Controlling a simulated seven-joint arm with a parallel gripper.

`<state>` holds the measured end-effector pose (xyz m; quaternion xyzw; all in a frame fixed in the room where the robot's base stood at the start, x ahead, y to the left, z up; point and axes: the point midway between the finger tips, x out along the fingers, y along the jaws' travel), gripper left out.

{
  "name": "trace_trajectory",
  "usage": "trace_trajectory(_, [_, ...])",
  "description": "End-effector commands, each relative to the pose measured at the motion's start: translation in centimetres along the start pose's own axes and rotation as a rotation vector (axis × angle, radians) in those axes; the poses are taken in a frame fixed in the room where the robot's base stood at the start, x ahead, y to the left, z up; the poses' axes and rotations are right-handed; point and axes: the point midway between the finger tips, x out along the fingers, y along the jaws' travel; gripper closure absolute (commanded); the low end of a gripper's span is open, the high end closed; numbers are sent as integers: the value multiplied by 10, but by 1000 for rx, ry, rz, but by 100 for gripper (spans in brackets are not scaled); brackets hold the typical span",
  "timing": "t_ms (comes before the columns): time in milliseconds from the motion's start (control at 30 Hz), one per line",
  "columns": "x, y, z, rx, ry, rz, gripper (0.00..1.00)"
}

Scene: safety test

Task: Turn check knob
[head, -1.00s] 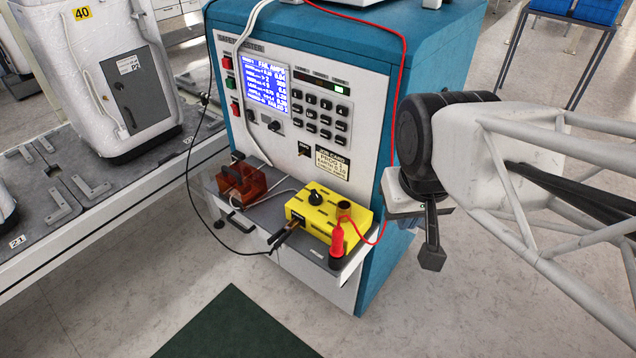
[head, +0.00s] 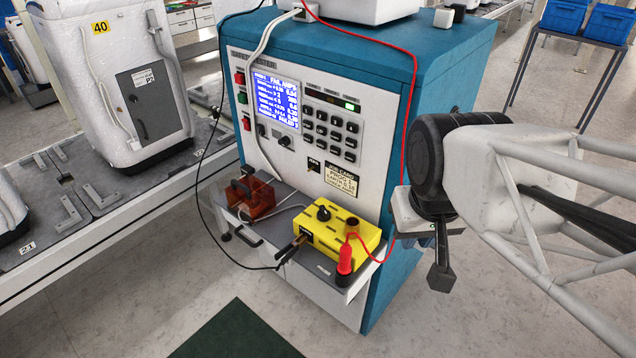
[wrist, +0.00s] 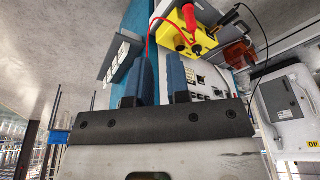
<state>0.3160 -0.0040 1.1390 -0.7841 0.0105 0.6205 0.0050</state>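A black round knob (head: 323,213) sits on top of a yellow box (head: 358,232), on the grey shelf (head: 262,228) of a blue and white test machine. A red probe (head: 345,258) stands at the box's front right corner. My gripper (head: 437,250) hangs to the right of the box, apart from it, beside the machine's right side. In the wrist view, its two blue fingers (wrist: 164,80) are apart with nothing between them. The yellow box (wrist: 174,30) shows beyond them, seen from another side. I cannot make out the knob's pointer direction.
A red-orange translucent box (head: 250,196) sits left of the yellow box. The screen (head: 277,97) reads "FAIL". A red cable (head: 408,110) hangs between my gripper and the machine front. A conveyor with a white appliance (head: 115,80) runs at the left. Open floor lies in front.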

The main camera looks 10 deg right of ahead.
Motion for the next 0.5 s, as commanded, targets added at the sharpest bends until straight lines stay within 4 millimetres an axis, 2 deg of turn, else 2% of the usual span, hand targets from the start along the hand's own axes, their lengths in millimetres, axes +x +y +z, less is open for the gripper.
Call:
trace_trajectory(33, [0,0,-1,3,-1,0,76])
trace_trajectory(167, [2,-1,-7,26,-5,-1,56])
trace_trajectory(333, [7,-4,-24,92,-18,-2,30])
trace_trajectory(500, [17,-9,-50,196,-36,-2,29])
